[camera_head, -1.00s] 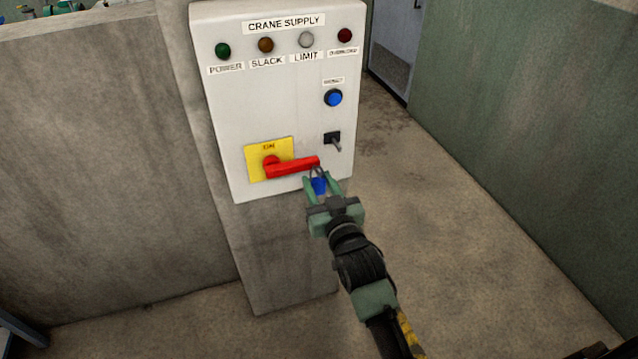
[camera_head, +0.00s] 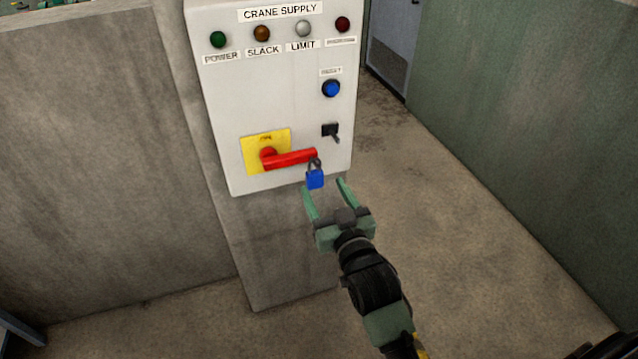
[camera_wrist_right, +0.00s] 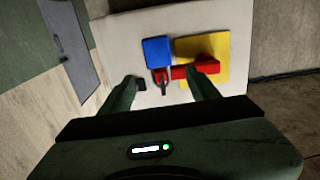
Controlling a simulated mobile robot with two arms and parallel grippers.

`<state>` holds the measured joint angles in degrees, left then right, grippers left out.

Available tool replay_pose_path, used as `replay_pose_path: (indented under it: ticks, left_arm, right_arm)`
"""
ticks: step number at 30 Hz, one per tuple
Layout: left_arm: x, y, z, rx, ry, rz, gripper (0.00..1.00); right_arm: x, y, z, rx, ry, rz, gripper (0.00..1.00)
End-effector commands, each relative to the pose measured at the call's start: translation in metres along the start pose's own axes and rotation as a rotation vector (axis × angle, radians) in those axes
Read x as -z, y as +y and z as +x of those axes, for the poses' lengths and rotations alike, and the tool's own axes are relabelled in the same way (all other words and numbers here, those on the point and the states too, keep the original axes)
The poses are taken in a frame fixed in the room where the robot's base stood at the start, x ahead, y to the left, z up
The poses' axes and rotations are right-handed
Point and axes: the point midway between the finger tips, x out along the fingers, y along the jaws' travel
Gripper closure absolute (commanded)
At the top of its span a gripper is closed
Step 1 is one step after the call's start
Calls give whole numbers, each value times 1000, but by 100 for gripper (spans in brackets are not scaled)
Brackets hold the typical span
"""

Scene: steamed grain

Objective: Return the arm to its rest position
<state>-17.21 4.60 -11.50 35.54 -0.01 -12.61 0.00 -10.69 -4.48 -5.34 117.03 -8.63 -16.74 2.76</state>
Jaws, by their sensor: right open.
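My right gripper (camera_head: 325,192) is open and empty, its two green fingers spread just below the crane supply box. A blue padlock (camera_head: 315,179) hangs by its shackle at the free end of the red switch handle (camera_head: 290,159). The padlock is just beyond the fingertips and apart from them. In the right wrist view the blue padlock (camera_wrist_right: 158,53) and the red handle (camera_wrist_right: 180,73) show beyond the open fingers. The handle points right from its yellow plate (camera_head: 256,155). My left gripper is not in view.
A concrete wall (camera_head: 90,170) is at left, a green wall (camera_head: 540,130) at right. Floor is clear between.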

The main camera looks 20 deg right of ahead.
Motion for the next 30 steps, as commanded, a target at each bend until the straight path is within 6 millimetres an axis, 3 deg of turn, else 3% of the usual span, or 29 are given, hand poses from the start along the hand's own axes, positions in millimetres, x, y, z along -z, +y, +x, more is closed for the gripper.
replay_pose_path:
  ticks: [4, 10, 14, 17, 23, 26, 30]
  left_arm:
    - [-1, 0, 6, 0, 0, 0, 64]
    - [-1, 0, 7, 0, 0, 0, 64]
    - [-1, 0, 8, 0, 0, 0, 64]
    - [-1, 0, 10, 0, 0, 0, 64]
    - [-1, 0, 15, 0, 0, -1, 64]
    - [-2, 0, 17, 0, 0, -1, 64]
    - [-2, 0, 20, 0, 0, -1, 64]
  right_arm:
    - [-1, 0, -18, 0, 0, 0, 39]
    - [0, 0, -24, 0, 0, -1, 39]
    - [-24, -4, -22, 10, -43, -4, 39]
    - [-76, -11, -21, 29, -132, -10, 39]
    - [-224, -25, -44, 78, -394, -29, 39]
    - [-296, -28, -70, 98, -527, -41, 39]
    - [-391, -26, -124, 121, -715, -58, 39]
